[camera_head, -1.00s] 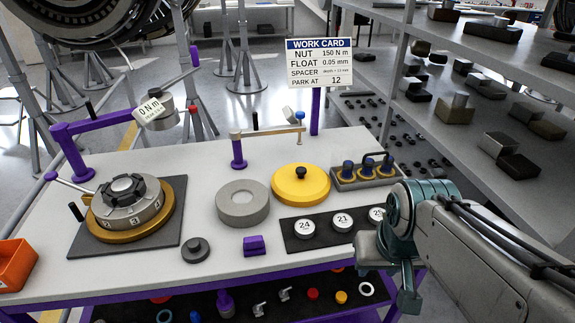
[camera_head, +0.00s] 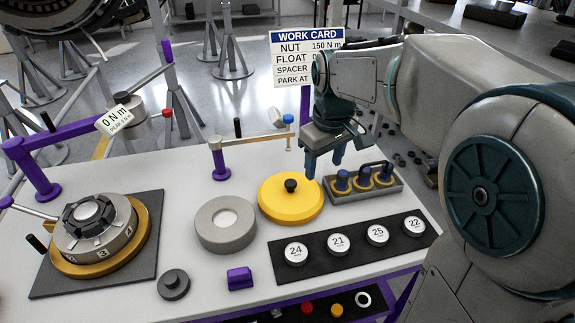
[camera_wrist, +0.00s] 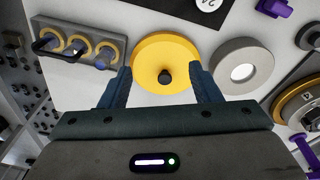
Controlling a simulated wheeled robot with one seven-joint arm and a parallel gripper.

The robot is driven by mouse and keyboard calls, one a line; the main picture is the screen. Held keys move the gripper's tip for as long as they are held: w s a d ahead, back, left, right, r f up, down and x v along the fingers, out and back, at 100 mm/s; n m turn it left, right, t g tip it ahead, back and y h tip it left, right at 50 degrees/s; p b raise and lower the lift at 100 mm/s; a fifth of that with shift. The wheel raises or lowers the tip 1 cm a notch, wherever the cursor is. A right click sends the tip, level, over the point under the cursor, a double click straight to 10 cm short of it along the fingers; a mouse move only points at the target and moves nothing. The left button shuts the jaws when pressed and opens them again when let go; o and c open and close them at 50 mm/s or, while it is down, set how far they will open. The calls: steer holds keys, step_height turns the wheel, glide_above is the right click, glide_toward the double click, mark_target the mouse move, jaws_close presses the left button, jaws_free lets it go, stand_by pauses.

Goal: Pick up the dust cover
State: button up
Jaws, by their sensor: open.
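The dust cover is most likely the yellow disc (camera_head: 290,202) with a black knob, lying flat on the white table. In the wrist view the yellow disc (camera_wrist: 165,62) shows between my fingers, with its knob near the middle. My gripper (camera_head: 324,170) is open and empty, above the table just behind and to the right of the yellow disc. In the wrist view my gripper (camera_wrist: 163,85) has its two blue fingers spread on either side of the knob. The gap between fingertips and disc is hard to judge.
A grey ring (camera_head: 225,224) lies left of the yellow disc. A tray with blue-topped pegs (camera_head: 362,184) stands close at right. A black strip with numbered discs (camera_head: 349,245) lies in front. A gauge arm (camera_head: 250,139) stands behind. A geared hub (camera_head: 98,232) sits at left.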

steer(key=w+a+f+n+g, duration=0.15)
steer(key=w+a+n, duration=0.35)
steer(key=w, duration=0.6)
steer(key=p, duration=0.1)
glide_above(291, 182)
steer(key=f, duration=0.8)
steer(key=shift+s+a+f, duration=0.15)
steer(key=shift+s+f, duration=0.05)
steer(key=shift+f, duration=0.15)
steer(key=shift+w+f+p, duration=0.15)
steer(key=shift+f+p, duration=0.7)
steer(key=shift+f, duration=1.8)
steer(key=c, duration=1.1)
steer(key=shift+c, duration=0.6)
steer(key=shift+r, duration=0.15)
